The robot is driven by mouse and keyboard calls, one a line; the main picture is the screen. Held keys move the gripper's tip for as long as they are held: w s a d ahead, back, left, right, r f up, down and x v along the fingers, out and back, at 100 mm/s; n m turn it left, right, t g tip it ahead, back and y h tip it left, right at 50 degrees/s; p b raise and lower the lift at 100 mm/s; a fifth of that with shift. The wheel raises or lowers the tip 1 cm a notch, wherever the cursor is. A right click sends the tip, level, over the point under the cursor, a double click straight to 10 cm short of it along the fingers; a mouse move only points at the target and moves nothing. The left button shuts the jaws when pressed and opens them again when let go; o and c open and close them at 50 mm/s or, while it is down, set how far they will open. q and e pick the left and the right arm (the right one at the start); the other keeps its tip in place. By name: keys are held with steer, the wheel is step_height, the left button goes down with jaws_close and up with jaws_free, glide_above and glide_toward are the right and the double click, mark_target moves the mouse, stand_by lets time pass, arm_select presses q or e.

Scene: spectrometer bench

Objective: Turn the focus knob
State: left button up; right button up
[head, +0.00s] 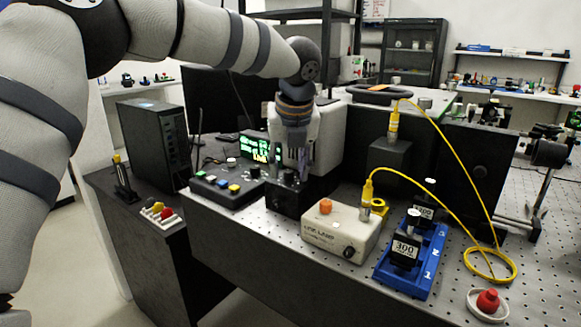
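My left gripper (291,163) points straight down over a small black box (286,203) near the front of the bench. A dark round knob (290,178) shows on top of this box, right at the fingertips. I cannot tell whether the fingers touch it, or whether they are open or shut. No label naming the focus knob is readable. Another black knob (349,253) is on the front of the cream lamp box (338,232). My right gripper is not in view.
A button panel (212,188) is left of the black box. A yellow cable (452,206) loops over the bench. A red button (488,301) sits at the front right.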

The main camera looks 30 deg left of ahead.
arm_select(q)
steer(key=shift+w+a+f, duration=0.1)
steer(key=shift+w+f, duration=0.05)
steer(key=shift+f, duration=0.05)
jaws_close()
